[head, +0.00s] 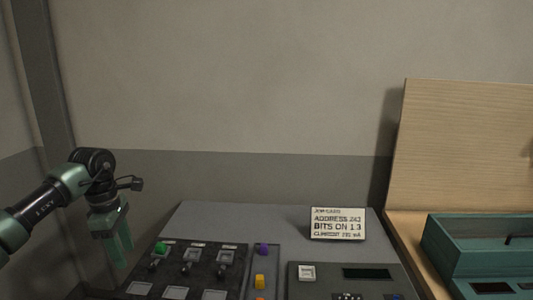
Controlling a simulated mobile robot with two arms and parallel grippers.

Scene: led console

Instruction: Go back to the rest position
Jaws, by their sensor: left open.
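My left arm comes in from the left edge, and its gripper (119,252) points down, just left of the console's dark switch panel. The gripper is open, and I see nothing between its green fingers. The grey console (220,219) stands at the lower middle. Its dark panel (187,271) carries several switches, one with a green cap (160,248). My right gripper is not in view.
A white card (338,224) with printed text stands on the console. A purple knob (262,249) and a yellow one (260,282) sit beside a grey unit with a dark display (367,273). A teal box (480,246) and wooden board (460,140) are at right.

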